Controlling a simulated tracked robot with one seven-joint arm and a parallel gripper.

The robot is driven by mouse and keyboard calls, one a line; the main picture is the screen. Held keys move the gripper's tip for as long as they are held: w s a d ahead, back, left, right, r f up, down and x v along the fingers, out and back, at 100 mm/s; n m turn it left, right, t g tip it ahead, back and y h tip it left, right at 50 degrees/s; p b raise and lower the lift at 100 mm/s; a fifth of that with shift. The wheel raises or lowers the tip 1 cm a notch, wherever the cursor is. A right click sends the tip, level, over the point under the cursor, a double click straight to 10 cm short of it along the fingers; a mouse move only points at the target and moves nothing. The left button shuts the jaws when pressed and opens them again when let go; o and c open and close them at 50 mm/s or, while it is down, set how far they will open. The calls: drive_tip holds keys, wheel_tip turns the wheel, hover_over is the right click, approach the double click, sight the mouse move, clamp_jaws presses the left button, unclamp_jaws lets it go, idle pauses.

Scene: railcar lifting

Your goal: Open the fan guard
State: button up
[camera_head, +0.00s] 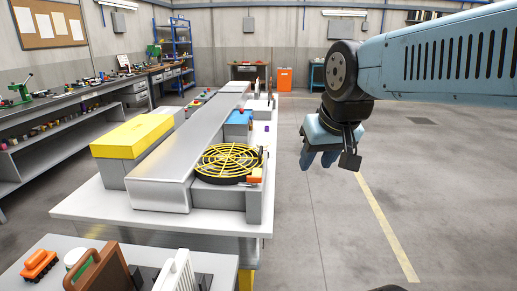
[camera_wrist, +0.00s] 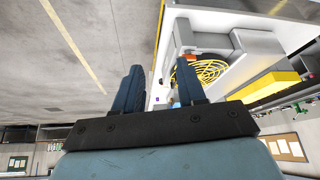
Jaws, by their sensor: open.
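The fan guard (camera_head: 228,160) is a round yellow grille lying flat on a grey metal housing (camera_head: 260,206) near the front end of the white table. It looks closed. A small orange part (camera_head: 255,175) sits at its right edge. My gripper (camera_head: 318,160) hangs over the floor to the right of the table, apart from the guard. In the wrist view my gripper (camera_wrist: 158,85) shows two dark blue fingers spread apart with nothing between them. The fan guard (camera_wrist: 205,72) shows there beyond the right finger, which hides part of it.
A long grey metal box (camera_head: 165,180) and a yellow-topped box (camera_head: 132,135) stand left of the guard. A nearer table holds a small orange railcar (camera_head: 39,265) and a brown panel (camera_head: 97,268). The floor (camera_head: 340,215) at right is clear.

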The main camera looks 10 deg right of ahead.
drive_tip(key=w+a+r, duration=0.1)
drive_tip(key=w+r, duration=0.1)
drive_tip(key=w, duration=0.7)
drive_tip(key=m, duration=0.4)
hover_over(261, 151)
drive_tip(key=s, duration=0.6)
wheel_tip(261, 151, down, 8)
drive_tip(key=shift+g+y, duration=0.3)
drive_tip(key=x, duration=1.3)
drive_tip(key=shift+d, duration=0.4)
clamp_jaws()
drive_tip(key=shift+f, duration=0.1)
